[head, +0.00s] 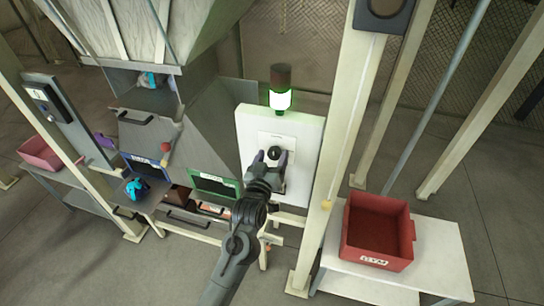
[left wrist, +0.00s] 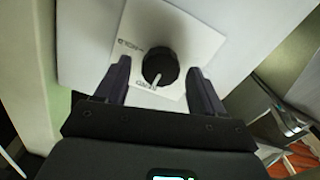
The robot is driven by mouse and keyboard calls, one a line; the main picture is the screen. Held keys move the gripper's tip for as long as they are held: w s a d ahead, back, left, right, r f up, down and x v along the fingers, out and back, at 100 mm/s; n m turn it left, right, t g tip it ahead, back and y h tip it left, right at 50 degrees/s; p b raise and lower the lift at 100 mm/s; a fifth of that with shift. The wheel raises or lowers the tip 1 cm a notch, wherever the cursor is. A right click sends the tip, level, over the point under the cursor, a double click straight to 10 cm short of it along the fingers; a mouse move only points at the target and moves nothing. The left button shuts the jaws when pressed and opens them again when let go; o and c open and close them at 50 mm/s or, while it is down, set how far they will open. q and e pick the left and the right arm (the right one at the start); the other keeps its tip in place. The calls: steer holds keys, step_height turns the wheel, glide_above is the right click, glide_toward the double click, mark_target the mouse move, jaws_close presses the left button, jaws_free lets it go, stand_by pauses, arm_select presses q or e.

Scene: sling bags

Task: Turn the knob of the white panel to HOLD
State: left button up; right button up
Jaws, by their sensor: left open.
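The white panel (head: 308,138) stands upright below a signal lamp (head: 281,98) that glows green-white. Its round black knob (head: 274,152) sits on a pale label plate (head: 290,141). In the left wrist view the knob (left wrist: 160,68) has a white pointer line aimed at a label near the plate's lower edge, too blurred to read surely. Another small label is at the plate's left. My left gripper (head: 270,158) is open in front of the panel. In the left wrist view its fingers (left wrist: 158,85) stand either side of the knob, with gaps showing. My right gripper is out of view.
A cream post (head: 345,130) stands just right of the panel. A red bin (head: 378,232) sits on a white table (head: 445,250) at the right. A grey hopper (head: 200,120) and a green-framed box (head: 212,184) are at the left.

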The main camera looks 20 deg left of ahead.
arm_select(q)
steer(key=c, duration=1.1)
steer(key=shift+o, duration=0.2)
steer(key=m+p, duration=0.1)
steer(key=m, duration=0.1)
steer(key=m+p, duration=0.2)
steer(key=shift+w+r, duration=0.1)
steer(key=shift+r, duration=0.1)
steer(key=m+p, duration=0.3)
steer(key=m, duration=0.2)
steer(key=shift+d+m, duration=0.15)
steer(key=shift+m, duration=0.15)
steer(key=m+p, duration=0.2)
steer(key=m, duration=0.2)
steer(key=shift+f+p, duration=0.15)
steer(key=shift+p, duration=0.2)
steer(key=shift+d+f+m+p, duration=0.15)
steer(key=shift+m+p, duration=0.45)
steer(key=shift+m, duration=1.6)
